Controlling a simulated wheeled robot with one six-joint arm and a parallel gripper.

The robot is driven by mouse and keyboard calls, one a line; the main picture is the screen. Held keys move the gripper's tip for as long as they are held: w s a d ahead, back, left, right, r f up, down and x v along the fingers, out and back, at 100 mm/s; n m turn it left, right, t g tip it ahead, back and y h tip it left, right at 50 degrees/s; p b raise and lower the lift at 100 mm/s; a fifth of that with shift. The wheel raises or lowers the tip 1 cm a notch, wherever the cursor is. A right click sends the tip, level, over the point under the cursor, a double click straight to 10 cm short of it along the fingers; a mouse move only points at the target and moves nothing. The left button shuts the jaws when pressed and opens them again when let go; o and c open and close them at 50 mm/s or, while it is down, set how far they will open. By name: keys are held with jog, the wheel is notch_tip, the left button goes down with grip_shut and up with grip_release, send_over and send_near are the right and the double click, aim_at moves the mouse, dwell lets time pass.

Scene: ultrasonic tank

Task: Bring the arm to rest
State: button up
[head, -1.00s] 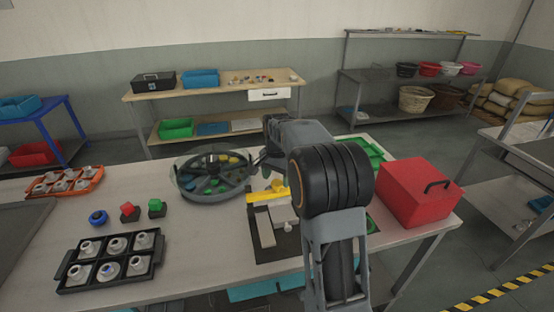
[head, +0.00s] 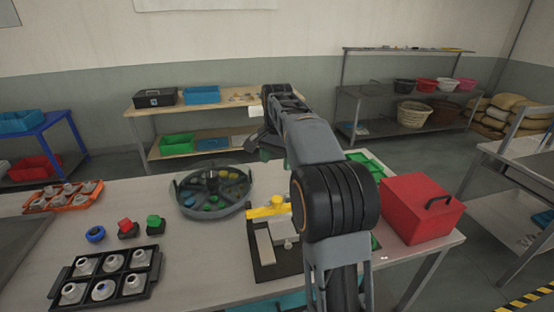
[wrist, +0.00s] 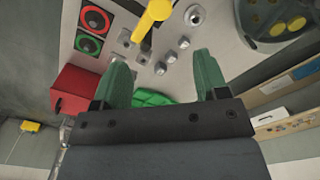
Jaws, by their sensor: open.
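My gripper (head: 262,150) is raised above the back edge of the table, just right of the round divided tray, partly hidden by my own arm in the head view. In the wrist view its two green fingers (wrist: 163,72) stand wide apart with nothing between them. The grey round tray (head: 211,207) holds small yellow, green and blue pieces and lies apart from my gripper. A dark plate with a yellow-topped fixture (head: 268,211) sits beside my arm. Its yellow part (wrist: 152,20) also shows in the wrist view.
A red box (head: 420,210) with a black handle stands at the table's right end. A black tray (head: 107,277) with grey parts, coloured buttons (head: 127,228) and an orange tray (head: 54,197) occupy the left. A wooden bench (head: 218,105) stands behind.

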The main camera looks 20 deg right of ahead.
dwell(0.4)
notch_tip(320, 180, down, 6)
jog(key=s+a+n+t, duration=0.1)
jog(key=s+a+n, duration=0.15)
jog(key=n, duration=0.25)
jog(key=s+a+f+n+t, duration=0.1)
jog(key=s+a+n, duration=0.2)
jog(key=s, duration=0.7)
jog(key=s+a+f+n+t, duration=0.2)
jog(key=s+a, duration=0.3)
jog(key=s, duration=0.4)
jog(key=shift+s+n+t, duration=0.3)
jog(key=shift+s+n, duration=0.05)
jog(key=shift+n, duration=0.25)
jog(key=shift+a, duration=0.1)
